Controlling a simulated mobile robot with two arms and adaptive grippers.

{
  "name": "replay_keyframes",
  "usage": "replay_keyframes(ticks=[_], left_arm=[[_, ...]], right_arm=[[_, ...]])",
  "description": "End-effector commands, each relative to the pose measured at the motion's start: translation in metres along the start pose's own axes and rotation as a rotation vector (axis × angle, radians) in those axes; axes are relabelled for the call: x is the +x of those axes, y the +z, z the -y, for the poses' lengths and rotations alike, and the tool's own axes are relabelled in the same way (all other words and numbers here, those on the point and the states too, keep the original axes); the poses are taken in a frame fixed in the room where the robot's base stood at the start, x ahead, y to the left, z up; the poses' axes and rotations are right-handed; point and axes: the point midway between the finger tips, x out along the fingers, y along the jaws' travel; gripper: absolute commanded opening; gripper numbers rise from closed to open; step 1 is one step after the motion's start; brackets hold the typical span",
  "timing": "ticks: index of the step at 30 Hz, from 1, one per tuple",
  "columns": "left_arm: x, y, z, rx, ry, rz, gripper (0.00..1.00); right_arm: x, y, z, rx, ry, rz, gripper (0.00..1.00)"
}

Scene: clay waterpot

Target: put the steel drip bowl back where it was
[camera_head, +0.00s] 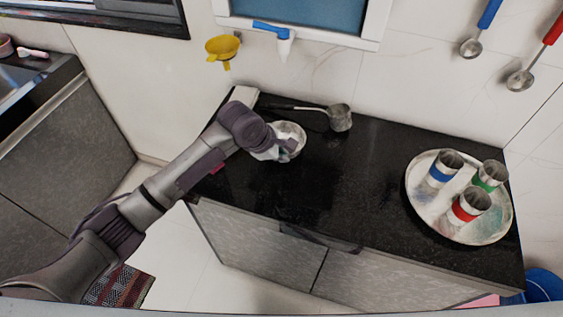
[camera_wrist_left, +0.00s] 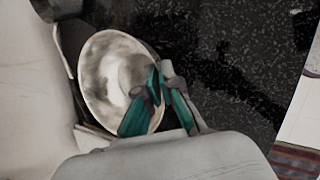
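The steel drip bowl (camera_head: 293,130) is at the back left part of the black counter, partly hidden by my left gripper (camera_head: 285,151). In the left wrist view the bowl (camera_wrist_left: 103,75) shows its round, shiny inside facing the camera. My left gripper (camera_wrist_left: 160,78) has its teal-padded fingers closed together at the bowl's rim, one over the inside and one outside. It looks shut on the rim. I cannot tell whether the bowl rests on the counter or is slightly raised. My right gripper is not in view.
A long-handled steel dipper (camera_head: 340,118) lies right of the bowl. A round steel tray (camera_head: 425,207) with three banded cups stands at the counter's right. A blue-handled tap (camera_head: 284,46) and yellow strainer (camera_head: 222,47) are on the wall. The counter's middle (camera_head: 340,180) is clear.

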Motion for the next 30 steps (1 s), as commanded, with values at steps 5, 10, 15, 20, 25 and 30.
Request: replay_keyframes(ticks=[5, 10, 15, 20, 25, 30], left_arm=[[0.023, -0.011, 0.010, -0.001, -0.004, -0.004, 0.00], [0.032, -0.014, 0.014, 0.000, -0.002, -0.002, 0.00], [0.032, -0.014, 0.014, 0.000, -0.002, -0.002, 0.05], [0.032, -0.014, 0.014, 0.000, -0.002, -0.002, 0.31], [0.032, -0.014, 0.014, 0.000, -0.002, -0.002, 0.31], [0.030, -0.014, 0.013, 0.000, -0.001, -0.001, 0.31]], right_arm=[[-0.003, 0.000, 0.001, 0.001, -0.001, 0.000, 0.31], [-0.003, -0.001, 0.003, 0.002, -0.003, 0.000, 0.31], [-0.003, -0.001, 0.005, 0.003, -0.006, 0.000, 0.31], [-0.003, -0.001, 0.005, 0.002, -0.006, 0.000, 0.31], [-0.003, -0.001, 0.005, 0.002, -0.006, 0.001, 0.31], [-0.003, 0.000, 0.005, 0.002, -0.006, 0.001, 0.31]])
